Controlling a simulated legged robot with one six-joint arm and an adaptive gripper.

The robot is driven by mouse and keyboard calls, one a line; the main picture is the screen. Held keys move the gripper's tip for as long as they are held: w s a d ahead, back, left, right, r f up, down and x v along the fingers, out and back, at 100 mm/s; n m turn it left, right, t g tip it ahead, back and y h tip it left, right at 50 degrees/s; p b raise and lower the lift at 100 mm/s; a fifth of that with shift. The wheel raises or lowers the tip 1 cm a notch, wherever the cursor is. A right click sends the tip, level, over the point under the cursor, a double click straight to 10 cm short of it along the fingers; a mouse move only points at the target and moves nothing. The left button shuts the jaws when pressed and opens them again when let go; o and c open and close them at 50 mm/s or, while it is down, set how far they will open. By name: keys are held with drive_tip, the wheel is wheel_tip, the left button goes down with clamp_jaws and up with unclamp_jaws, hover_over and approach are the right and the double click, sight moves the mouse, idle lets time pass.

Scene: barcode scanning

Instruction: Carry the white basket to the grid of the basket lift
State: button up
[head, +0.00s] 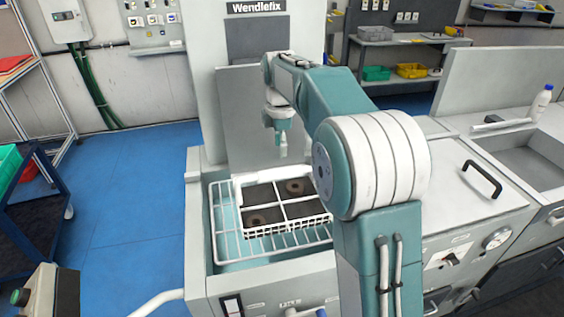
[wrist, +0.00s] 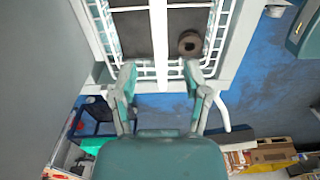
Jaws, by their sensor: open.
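The white basket (head: 279,204) is a wire basket with dividers, resting on the wire grid (head: 229,246) inside the open tank of the lift. Dark floor panels and brown ring-shaped parts show inside it. My gripper (head: 283,153) hangs pointing down above the far side of the basket in the head view. In the wrist view my gripper (wrist: 159,72) has its two fingers spread apart at the basket's near rim, with nothing clearly held between them. One brown ring (wrist: 190,43) shows there beside a divider. I cannot tell whether the fingers touch the rim.
The grey Wendlefix housing (head: 218,110) stands behind the tank. A closed lid with a black handle (head: 482,178) lies to the right, then a sink (head: 540,160). A dark blue cart (head: 40,205) stands at the left. Blue floor (head: 130,190) is clear between cart and machine.

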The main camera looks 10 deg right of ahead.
drive_tip(key=s+r+m+t, duration=0.1)
drive_tip(key=s+r+m, duration=0.3)
drive_tip(key=s, duration=0.3)
drive_tip(key=s+r+m+t, duration=0.25)
drive_tip(key=s+m, duration=0.25)
drive_tip(key=s, duration=0.3)
drive_tip(key=s+f+m+t, duration=0.1)
drive_tip(key=s+f+m, duration=0.2)
drive_tip(key=s, duration=0.4)
drive_tip(key=s+f+m+t, duration=0.1)
drive_tip(key=s+f+m, duration=0.2)
drive_tip(key=s+m, duration=0.3)
drive_tip(key=shift+s+f, duration=0.3)
drive_tip(key=shift+s, duration=0.7)
drive_tip(key=shift+s+r, duration=0.25)
drive_tip(key=shift+s, duration=0.6)
drive_tip(key=shift+a, duration=0.1)
